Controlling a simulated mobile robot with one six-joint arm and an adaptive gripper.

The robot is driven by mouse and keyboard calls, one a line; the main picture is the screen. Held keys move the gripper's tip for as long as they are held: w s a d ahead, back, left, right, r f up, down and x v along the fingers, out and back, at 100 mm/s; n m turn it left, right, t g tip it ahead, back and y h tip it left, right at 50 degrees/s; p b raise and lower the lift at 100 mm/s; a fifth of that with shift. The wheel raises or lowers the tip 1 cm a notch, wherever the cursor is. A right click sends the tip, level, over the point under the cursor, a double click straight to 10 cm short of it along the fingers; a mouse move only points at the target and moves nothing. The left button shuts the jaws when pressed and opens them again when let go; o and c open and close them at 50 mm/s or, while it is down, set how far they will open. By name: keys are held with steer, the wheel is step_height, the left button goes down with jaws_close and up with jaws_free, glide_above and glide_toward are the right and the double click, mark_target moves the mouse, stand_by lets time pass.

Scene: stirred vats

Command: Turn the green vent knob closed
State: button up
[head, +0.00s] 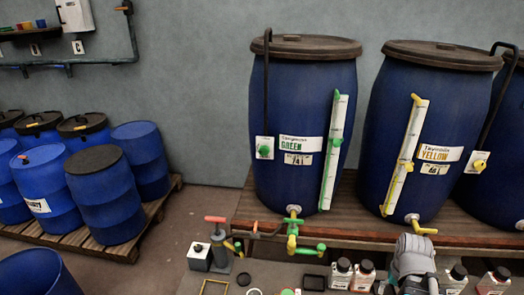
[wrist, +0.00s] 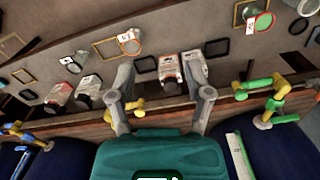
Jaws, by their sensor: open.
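The green knob (head: 264,151) sits on a white plate on the left front of the blue vat labelled GREEN (head: 305,115), under a black pipe; I take it as the vent knob. Its turn position is too small to tell, and it does not show in the wrist view. My gripper (head: 413,262) is low in front of the yellow vat, right of and well below the knob, touching nothing that I can see. In the wrist view my gripper (wrist: 160,92) has its two grey fingers wide apart with nothing held between them.
Green outlet valves (head: 300,245) stick out below the green vat. The yellow vat (head: 432,120) with its yellow knob (head: 479,165) stands to the right. Small bottles (head: 341,272) stand along the front. Blue barrels (head: 105,195) fill a pallet at left. Air before the green vat is clear.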

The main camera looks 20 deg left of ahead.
steer(key=shift+o, duration=0.9)
steer(key=shift+w, duration=0.15)
steer(key=shift+w+a+n, duration=0.1)
steer(key=shift+w+n, duration=0.2)
steer(key=w+a+r+n+t+h, duration=0.3)
steer(key=w+a+r+n+t, duration=0.15)
steer(key=w+a+n, duration=0.4)
steer(key=w+a+r+n+t+h, duration=0.2)
steer(key=w+a+r+n+t, duration=0.2)
steer(key=w+a+n+t, duration=0.4)
steer(key=a+r+n+t+y, duration=0.1)
steer(key=a+r+n+y, duration=0.2)
steer(key=a+n, duration=0.4)
steer(key=a+r+n+t+y, duration=0.2)
steer(key=a+n, duration=0.5)
steer(key=a, duration=0.6)
steer(key=a+r+n+t+y, duration=0.2)
steer(key=a+r+n+y, duration=0.2)
steer(key=a+n, duration=0.3)
steer(key=shift+a+r+n, duration=0.1)
steer(key=shift+a+r, duration=0.15)
steer(key=shift+a, duration=0.4)
steer(key=shift+a+r+n, duration=0.15)
steer(key=shift+a+r, duration=0.1)
steer(key=shift+a, duration=0.45)
steer(key=shift+a+r+n, duration=0.1)
steer(key=shift+a+r, duration=0.15)
steer(key=shift+a, duration=0.4)
steer(key=shift+w, duration=0.15)
